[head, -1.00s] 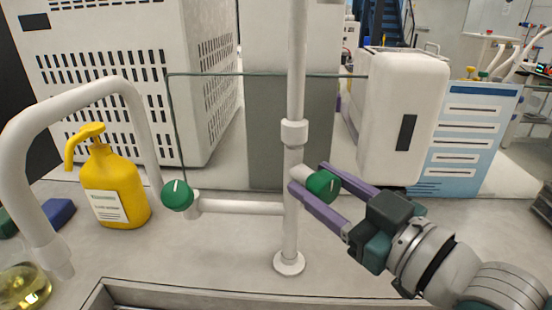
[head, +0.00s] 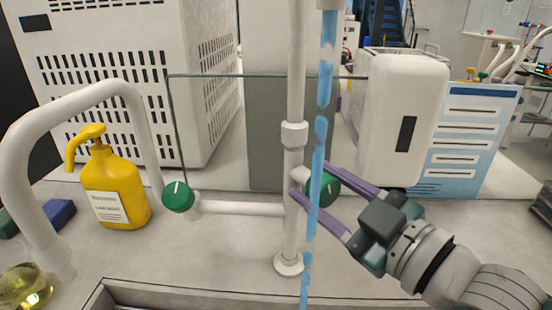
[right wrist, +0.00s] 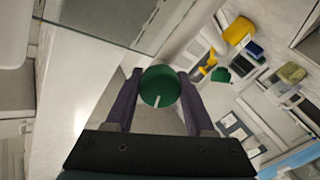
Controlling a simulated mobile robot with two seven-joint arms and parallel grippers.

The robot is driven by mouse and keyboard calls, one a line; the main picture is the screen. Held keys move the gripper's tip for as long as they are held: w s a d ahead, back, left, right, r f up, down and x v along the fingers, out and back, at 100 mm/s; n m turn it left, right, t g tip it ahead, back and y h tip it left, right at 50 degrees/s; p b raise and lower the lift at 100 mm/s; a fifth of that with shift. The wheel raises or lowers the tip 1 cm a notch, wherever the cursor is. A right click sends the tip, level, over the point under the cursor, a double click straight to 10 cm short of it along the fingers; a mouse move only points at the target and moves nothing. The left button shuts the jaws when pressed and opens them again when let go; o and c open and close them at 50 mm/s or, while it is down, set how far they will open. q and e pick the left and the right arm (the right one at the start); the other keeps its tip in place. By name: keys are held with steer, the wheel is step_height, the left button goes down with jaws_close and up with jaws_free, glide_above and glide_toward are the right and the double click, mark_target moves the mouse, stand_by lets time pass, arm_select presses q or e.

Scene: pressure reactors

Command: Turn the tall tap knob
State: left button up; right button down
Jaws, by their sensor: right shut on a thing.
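The tall tap (head: 292,210) is a white upright pipe on a round base at the counter's middle. Its green knob (head: 331,188) sits on a short stub on the pipe's right side. My right gripper (head: 311,182) is shut on this knob, with a purple finger on each side. In the right wrist view the green knob (right wrist: 160,86) with its white mark lies between the fingers. A blue stream of water (head: 320,130) falls from the top in front of the knob and partly hides it. My left gripper is not in view.
A second green knob (head: 178,195) sits on a side pipe at left. A yellow bottle (head: 115,188) and a curved white spout (head: 25,150) stand further left. A glass panel (head: 215,130) is behind the tap. A sink edge (head: 200,296) runs along the front.

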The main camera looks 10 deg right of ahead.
steer(key=shift+n, duration=1.5)
steer(key=shift+c, duration=1.3)
jaws_free()
steer(key=p+v, duration=0.3)
steer(key=v, duration=0.7)
steer(key=shift+p, duration=0.35)
steer(key=shift+a+f, duration=0.1)
